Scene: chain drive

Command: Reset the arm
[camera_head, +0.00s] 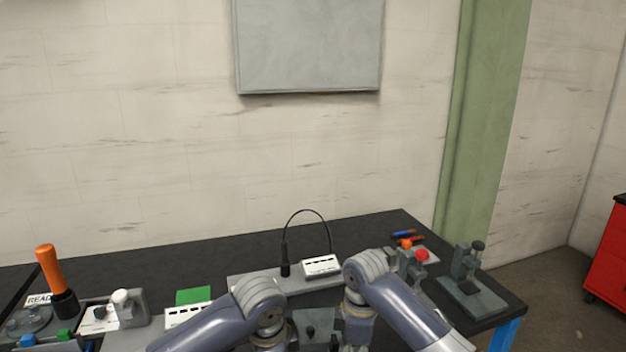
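My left arm (215,322) comes in from the lower left and bends down at a grey joint near the bottom middle. My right arm (400,310) comes in from the lower right and bends down at a similar joint. Both arms are over the near part of the black table (360,228). Neither gripper can be made out; the arm ends run down to the bottom edge of the picture. A dark grey fixture (316,326) shows between the two arms, partly hidden.
A grey base with a white labelled block (320,266) and a looped black cable (305,212) stands behind my arms. An orange-handled tool (50,268) stands at left. A grey fixture (467,262) and a red-knobbed device (421,255) stand at right. A red cabinet (608,250) is beyond.

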